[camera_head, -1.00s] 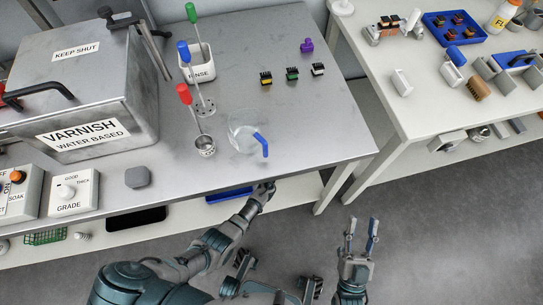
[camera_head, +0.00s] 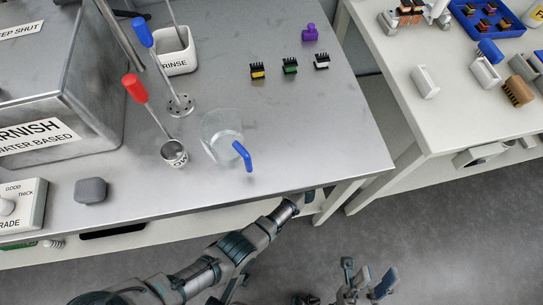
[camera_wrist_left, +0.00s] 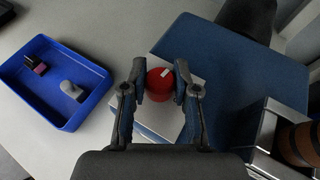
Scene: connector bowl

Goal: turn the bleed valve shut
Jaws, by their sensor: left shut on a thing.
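In the left wrist view, a round red knob (camera_wrist_left: 160,84) with a white mark sits on a pale box (camera_wrist_left: 160,121); it looks like the bleed valve. My left gripper (camera_wrist_left: 160,78) has its two fingers on either side of the knob, shut on it. In the head view my left arm reaches to the table's front edge, and its gripper is hidden there. My right gripper (camera_head: 368,270) is open and empty over the floor at the bottom, right of centre.
In the left wrist view, a blue tray (camera_wrist_left: 88,112) with small parts is at left and a blue panel (camera_wrist_left: 240,75) at right. In the head view, the metal table (camera_head: 310,135) holds a glass bowl (camera_head: 214,128), a red-handled dipper (camera_head: 135,88) and several connectors. A white table (camera_head: 400,115) stands at right.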

